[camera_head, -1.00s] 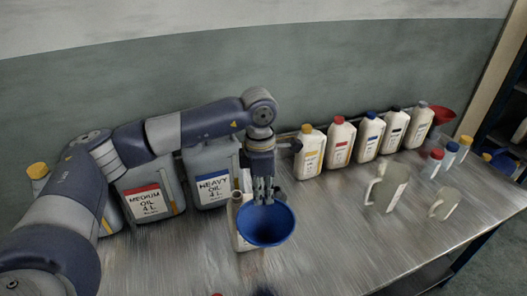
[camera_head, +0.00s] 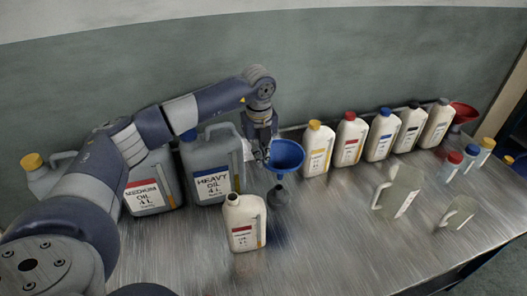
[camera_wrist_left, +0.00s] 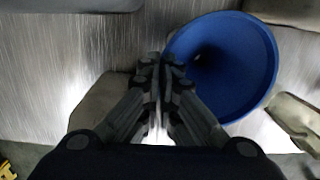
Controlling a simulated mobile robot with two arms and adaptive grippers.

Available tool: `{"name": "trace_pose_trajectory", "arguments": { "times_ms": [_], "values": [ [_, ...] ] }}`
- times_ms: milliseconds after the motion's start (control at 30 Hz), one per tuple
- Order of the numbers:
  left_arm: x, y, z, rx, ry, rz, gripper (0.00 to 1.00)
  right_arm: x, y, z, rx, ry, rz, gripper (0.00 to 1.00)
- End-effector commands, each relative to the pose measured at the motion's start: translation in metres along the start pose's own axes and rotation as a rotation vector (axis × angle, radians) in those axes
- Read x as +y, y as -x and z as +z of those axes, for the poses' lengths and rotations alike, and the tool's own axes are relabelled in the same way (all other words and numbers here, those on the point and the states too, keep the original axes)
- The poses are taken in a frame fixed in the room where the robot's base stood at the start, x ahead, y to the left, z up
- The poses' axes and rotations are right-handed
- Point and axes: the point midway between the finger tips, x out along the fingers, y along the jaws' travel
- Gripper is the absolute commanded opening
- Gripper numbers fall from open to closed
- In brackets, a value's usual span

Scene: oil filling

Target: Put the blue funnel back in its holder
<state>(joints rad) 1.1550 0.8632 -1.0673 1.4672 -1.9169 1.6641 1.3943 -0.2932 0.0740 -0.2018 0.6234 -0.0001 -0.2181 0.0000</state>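The blue funnel (camera_head: 287,154) is in the air near the back of the workbench, its wide mouth facing up toward the head camera. My left gripper (camera_head: 262,156) is at the left side of its rim. In the left wrist view the fingers (camera_wrist_left: 160,62) are closed together against the edge of the funnel (camera_wrist_left: 228,65). A dark grey rounded object (camera_head: 279,196) shows under the funnel; I cannot tell whether the two touch. I cannot make out a blue funnel holder. My right gripper is not in view.
An uncapped white bottle (camera_head: 243,224) stands in front. Large grey canisters (camera_head: 210,168) stand left, several capped bottles (camera_head: 349,141) along the back. A red funnel (camera_head: 464,113) is at the far right. Clear jugs (camera_head: 398,192) stand right. The bench front (camera_head: 320,255) is clear.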

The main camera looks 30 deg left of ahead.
Motion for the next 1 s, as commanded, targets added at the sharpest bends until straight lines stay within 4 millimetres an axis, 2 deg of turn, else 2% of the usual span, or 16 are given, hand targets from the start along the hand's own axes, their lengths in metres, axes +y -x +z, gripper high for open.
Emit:
{"name": "trace_pose_trajectory", "arguments": {
  "times_ms": [167,400,600,1000],
  "values": [
    [0.001,-0.006,0.001,-0.001,0.035,0.003,0.0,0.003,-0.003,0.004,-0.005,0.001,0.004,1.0],
    [0.002,-0.025,0.0,-0.001,0.032,0.003,0.0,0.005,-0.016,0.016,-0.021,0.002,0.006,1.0],
    [0.002,-0.039,-0.001,-0.001,0.031,0.002,0.0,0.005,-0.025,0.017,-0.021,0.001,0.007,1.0],
    [0.003,-0.041,-0.001,-0.001,0.031,0.002,0.0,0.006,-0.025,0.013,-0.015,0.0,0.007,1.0]
  ]
}}
